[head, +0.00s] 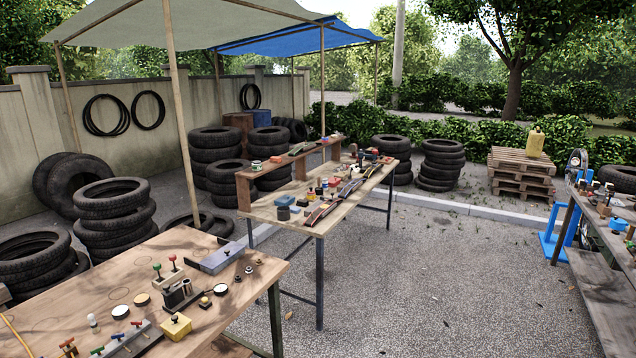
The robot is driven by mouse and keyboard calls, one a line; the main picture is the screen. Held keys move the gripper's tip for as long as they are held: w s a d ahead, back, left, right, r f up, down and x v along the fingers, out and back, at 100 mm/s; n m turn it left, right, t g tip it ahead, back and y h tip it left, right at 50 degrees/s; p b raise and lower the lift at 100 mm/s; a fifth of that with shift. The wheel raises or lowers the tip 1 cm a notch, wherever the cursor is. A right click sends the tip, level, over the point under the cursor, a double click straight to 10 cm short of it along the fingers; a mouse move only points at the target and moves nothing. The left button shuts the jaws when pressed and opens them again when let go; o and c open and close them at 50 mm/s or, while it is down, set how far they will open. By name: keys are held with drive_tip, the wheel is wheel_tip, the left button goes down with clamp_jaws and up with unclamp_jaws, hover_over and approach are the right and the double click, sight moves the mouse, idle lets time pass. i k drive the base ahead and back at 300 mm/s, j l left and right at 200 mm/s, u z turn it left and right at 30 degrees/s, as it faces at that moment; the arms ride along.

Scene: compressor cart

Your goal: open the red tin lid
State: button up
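I cannot single out the red tin or its lid at this size. Small red items show on the middle table (262,211): a red item (276,159) on its raised shelf (243,176), and a red item (371,151) near its far end. I cannot tell whether either is a tin with a lid. My gripper and arm are not in view.
A wooden workbench (75,288) with clamps, small jars and a yellow block (174,327) fills the lower left. Another bench (593,285) stands at right. Tyre stacks (115,210) and pallets (521,172) stand behind. The gravel (430,275) between the tables is clear.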

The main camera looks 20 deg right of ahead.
sight(331, 181)
drive_tip(key=i+l+z, duration=0.4)
drive_tip(key=i+z, duration=0.15)
drive_tip(key=i, duration=0.15)
drive_tip(key=i+l+z, duration=0.35)
drive_tip(key=i, duration=0.55)
drive_tip(key=i+j+z, duration=0.1)
drive_tip(key=i+z, duration=0.25)
drive_tip(key=i, duration=0.5)
drive_tip(key=i+z, duration=0.1)
drive_tip(key=i, duration=1.65)
drive_tip(key=i+j+u, duration=0.1)
drive_tip(key=i+u, duration=0.15)
drive_tip(key=u, duration=0.15)
drive_tip(key=i+u, duration=0.55)
drive_tip(key=u, duration=0.2)
drive_tip(key=i+l+u, duration=0.15)
drive_tip(key=u, duration=0.25)
drive_tip(key=i+u, duration=0.55)
drive_tip(key=i, duration=0.25)
